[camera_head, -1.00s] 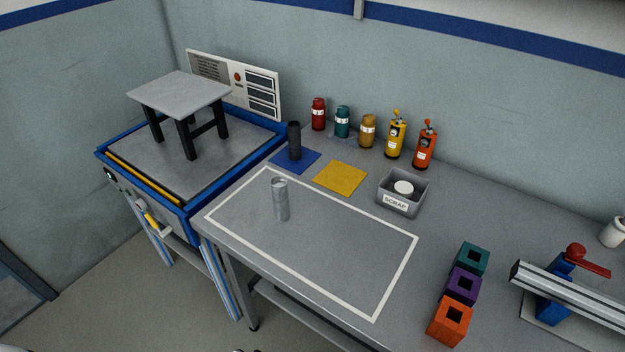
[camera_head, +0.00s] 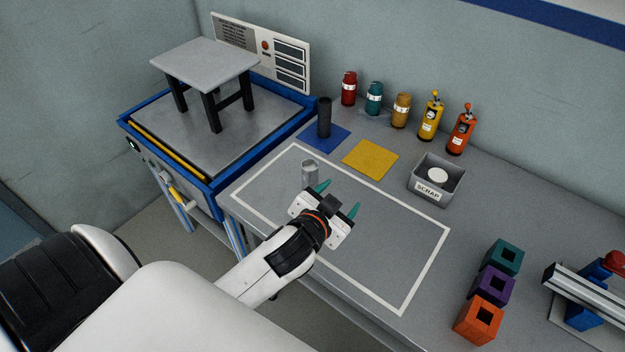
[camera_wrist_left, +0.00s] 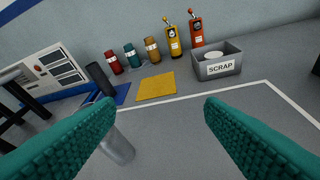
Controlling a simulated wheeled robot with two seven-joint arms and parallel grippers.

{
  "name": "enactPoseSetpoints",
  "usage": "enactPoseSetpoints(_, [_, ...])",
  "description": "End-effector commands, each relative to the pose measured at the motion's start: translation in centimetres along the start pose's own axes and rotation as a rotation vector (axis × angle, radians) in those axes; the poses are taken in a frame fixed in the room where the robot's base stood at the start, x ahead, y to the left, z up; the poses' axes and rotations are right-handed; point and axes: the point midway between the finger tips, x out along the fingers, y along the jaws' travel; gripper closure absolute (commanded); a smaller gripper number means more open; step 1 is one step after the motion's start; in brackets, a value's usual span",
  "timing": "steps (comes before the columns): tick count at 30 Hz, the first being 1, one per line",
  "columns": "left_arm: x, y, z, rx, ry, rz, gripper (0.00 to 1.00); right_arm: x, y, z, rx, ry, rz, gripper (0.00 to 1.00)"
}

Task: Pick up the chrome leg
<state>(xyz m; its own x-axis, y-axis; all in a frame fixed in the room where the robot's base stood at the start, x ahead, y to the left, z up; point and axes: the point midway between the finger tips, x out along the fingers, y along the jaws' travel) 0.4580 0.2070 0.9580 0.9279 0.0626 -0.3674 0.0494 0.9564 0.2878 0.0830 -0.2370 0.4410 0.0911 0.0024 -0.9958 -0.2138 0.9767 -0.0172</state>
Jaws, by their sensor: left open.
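The chrome leg (camera_head: 310,171) is a short shiny cylinder standing upright on the grey table, inside the white outlined area. In the head view my left gripper (camera_head: 338,197) is in front of it and slightly to its right, hiding its lower part. The gripper is open, with its teal fingers spread and nothing between them. In the left wrist view the chrome leg (camera_wrist_left: 117,146) shows beside the left finger, partly hidden by it. The left gripper (camera_wrist_left: 160,125) points toward the back of the table. My right gripper is not in view.
A black leg (camera_head: 324,118) stands on a blue mat (camera_head: 338,140), beside a yellow mat (camera_head: 370,160). A scrap bin (camera_head: 437,180) stands at the right. Several bottles line the back. Colored blocks (camera_head: 491,286) stand at the front right. A stool (camera_head: 205,65) sits on the blue-framed platform (camera_head: 170,130).

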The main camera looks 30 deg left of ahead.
Motion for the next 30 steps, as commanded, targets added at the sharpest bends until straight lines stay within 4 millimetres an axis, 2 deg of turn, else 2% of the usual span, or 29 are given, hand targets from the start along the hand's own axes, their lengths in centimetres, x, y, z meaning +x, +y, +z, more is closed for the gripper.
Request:
enactPoseSetpoints(1, [0.7,0.1,2.2,0.023,-0.090,0.005,0.37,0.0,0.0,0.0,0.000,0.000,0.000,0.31])
enactPoseSetpoints(5, [1.6,-0.4,8.7,0.103,-0.376,-0.009,0.37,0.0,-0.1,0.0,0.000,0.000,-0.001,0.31])
enactPoseSetpoints(9, [0.8,-3.0,16.3,0.271,-0.750,-0.114,0.37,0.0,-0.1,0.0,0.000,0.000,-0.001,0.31])
enactPoseSetpoints(12, [-0.7,-6.1,19.6,0.448,-0.982,-0.259,0.37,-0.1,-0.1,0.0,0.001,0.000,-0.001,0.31])
enactPoseSetpoints(14, [-1.4,-8.0,20.3,0.574,-1.085,-0.368,0.37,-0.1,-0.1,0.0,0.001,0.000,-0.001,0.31])
enactPoseSetpoints(16, [-1.9,-10.0,20.0,0.736,-1.161,-0.513,0.37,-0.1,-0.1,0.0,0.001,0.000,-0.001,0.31])
enactPoseSetpoints(18, [-1.8,-11.3,18.6,0.912,-1.185,-0.666,0.37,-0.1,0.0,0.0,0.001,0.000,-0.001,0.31])
enactPoseSetpoints(20, [-1.1,-11.6,16.7,1.069,-1.157,-0.802,0.37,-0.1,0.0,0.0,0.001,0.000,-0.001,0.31])
enactPoseSetpoints(22, [0.1,-10.8,14.0,1.252,-1.066,-0.956,0.37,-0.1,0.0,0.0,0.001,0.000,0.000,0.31])
enactPoseSetpoints(23, [0.8,-10.1,12.8,1.327,-1.007,-1.018,0.37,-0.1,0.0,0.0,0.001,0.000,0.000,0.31])
enactPoseSetpoints(26, [3.2,-5.7,9.0,1.550,-0.731,-1.196,0.37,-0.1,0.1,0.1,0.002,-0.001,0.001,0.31])
enactPoseSetpoints(27, [4.1,-3.4,7.8,1.620,-0.596,-1.249,0.37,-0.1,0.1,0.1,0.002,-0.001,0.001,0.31])
enactPoseSetpoints(30, [5.5,3.0,5.6,1.731,-0.250,-1.333,0.37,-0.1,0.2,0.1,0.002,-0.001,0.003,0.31])
